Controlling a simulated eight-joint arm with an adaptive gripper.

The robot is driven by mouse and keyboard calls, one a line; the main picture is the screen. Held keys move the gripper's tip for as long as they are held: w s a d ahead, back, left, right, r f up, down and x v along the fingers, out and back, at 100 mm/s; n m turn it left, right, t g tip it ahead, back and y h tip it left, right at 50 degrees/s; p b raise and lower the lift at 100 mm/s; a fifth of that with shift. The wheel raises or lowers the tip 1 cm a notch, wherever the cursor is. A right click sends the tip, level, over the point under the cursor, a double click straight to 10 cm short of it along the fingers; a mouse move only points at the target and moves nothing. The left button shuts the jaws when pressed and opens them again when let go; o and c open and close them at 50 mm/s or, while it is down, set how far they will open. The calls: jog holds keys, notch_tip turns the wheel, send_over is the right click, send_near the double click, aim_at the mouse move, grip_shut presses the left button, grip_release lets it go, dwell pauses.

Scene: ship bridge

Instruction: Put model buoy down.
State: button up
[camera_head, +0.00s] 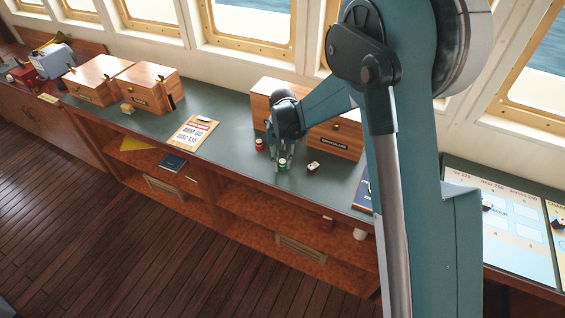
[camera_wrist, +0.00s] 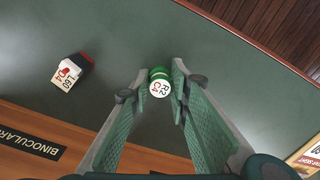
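The model buoy (camera_head: 283,164) is a small green can shape with a white label on its top. In the wrist view the buoy (camera_wrist: 160,88) sits between my fingertips, and its label reads "R2 C4". My gripper (camera_head: 284,157) points down over the dark green counter. In the wrist view the fingers of my gripper (camera_wrist: 161,72) press against both sides of the buoy. The buoy is upright at the counter surface or very slightly above it; I cannot tell which.
A small red, black and white model (camera_head: 313,167) stands right of the buoy; it also shows in the wrist view (camera_wrist: 72,70). A red can-shaped piece (camera_head: 259,144) stands to the left. Wooden boxes (camera_head: 337,137) line the back. A clipboard (camera_head: 193,132) lies left on the counter (camera_head: 225,155).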

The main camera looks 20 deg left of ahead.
aim_at(283, 161)
jog(key=o, duration=0.4)
jog(key=shift+r, duration=0.15)
notch_tip(283, 161, up, 12)
dwell(0.8)
dwell(0.5)
jog(key=shift+d, duration=0.1)
